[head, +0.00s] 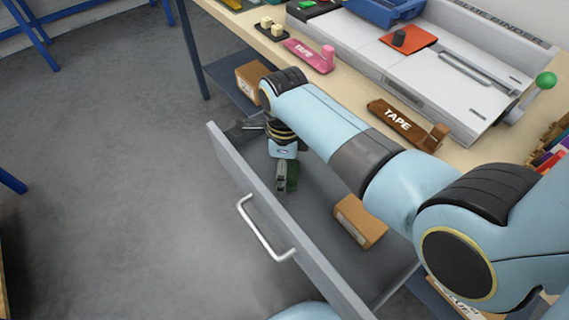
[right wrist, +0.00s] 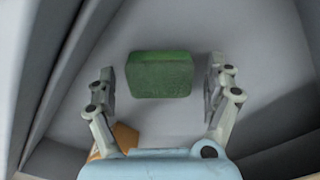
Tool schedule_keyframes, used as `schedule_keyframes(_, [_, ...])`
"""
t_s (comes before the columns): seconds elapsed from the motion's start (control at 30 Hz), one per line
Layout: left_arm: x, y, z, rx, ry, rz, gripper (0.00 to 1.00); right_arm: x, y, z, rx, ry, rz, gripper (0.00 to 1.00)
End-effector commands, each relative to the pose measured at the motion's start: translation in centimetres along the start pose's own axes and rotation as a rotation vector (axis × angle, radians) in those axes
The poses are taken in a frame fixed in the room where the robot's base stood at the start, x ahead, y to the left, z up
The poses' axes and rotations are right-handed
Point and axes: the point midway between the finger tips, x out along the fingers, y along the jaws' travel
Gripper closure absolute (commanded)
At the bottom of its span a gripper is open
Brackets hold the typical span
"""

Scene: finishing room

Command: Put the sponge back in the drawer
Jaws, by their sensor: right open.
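The grey drawer (head: 235,168) is pulled open below the workbench. A green sponge (head: 293,176) is inside it, mostly hidden by my right gripper (head: 281,178), which reaches down into the drawer. In the right wrist view the sponge (right wrist: 160,75) appears to lie on the drawer floor (right wrist: 165,118). There my right gripper (right wrist: 161,82) is open, with one finger on each side of the sponge and a visible gap on both sides. My left gripper is not in view.
A brown box (head: 360,222) also lies in the drawer, near my right gripper. The drawer's handle (head: 265,230) faces the open grey floor. Tape dispensers (head: 402,118) and a white binding machine (head: 440,75) stand on the bench. Another box (head: 250,82) sits on a lower shelf.

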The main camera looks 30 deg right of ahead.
Motion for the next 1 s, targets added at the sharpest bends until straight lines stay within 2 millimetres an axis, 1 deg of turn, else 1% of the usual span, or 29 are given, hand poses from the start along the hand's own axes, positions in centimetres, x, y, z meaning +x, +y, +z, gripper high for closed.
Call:
schedule_keyframes(0.07, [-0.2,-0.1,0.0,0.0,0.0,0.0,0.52,-0.4,0.0,0.0,0.0,-0.001,-0.001,0.14])
schedule_keyframes(0.17, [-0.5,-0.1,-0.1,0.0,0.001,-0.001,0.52,-1.6,0.0,0.0,0.0,-0.001,-0.002,0.14])
schedule_keyframes(0.27, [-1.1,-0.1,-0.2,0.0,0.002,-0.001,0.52,-3.7,0.0,0.1,0.001,-0.003,-0.003,0.14])
schedule_keyframes(0.4, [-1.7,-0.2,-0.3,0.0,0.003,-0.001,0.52,-7.0,0.0,0.1,0.001,-0.004,-0.003,0.14])
schedule_keyframes(0.5, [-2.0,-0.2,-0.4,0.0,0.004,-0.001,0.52,-9.0,0.0,0.1,0.0,-0.003,-0.002,0.14])
schedule_keyframes(0.6, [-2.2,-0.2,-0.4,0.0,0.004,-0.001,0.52,-10.6,0.0,0.1,-0.001,-0.002,-0.001,0.14])
schedule_keyframes(0.7, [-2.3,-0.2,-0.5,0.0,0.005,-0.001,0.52,-11.7,0.0,0.1,-0.001,-0.001,-0.001,0.14])
schedule_keyframes(0.8, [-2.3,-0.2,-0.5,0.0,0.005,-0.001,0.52,-12.2,0.0,0.0,0.0,0.0,0.0,0.14])
schedule_keyframes(1.0, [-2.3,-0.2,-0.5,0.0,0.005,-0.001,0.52,-12.2,0.0,0.0,0.0,0.0,0.0,0.14])
